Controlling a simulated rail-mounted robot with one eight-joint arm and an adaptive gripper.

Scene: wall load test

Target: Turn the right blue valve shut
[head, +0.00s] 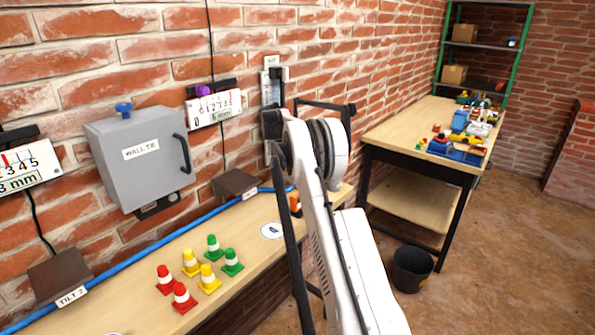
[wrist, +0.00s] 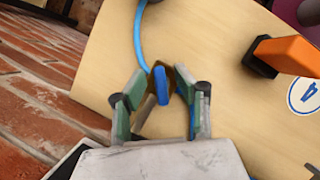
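In the wrist view a blue valve handle (wrist: 160,85) sits on a brownish valve body (wrist: 171,73), with a blue hose (wrist: 139,35) running up to it. My gripper (wrist: 160,76) is open, with its green-padded fingers on either side of the handle. A gap shows beside the handle, and I cannot tell whether either finger touches it. A second blue strip shows along the right finger, and I cannot tell what it belongs to. In the head view my arm hides the gripper and this valve, while the blue hose (head: 165,248) runs along the bench.
An orange and black object (wrist: 285,55) and a round label (wrist: 305,95) lie right of my gripper. The brick wall (wrist: 45,75) is close on the left. Several small cones (head: 208,277) stand on the bench, below a grey wall box (head: 140,155). A black bucket (head: 411,270) stands on the floor.

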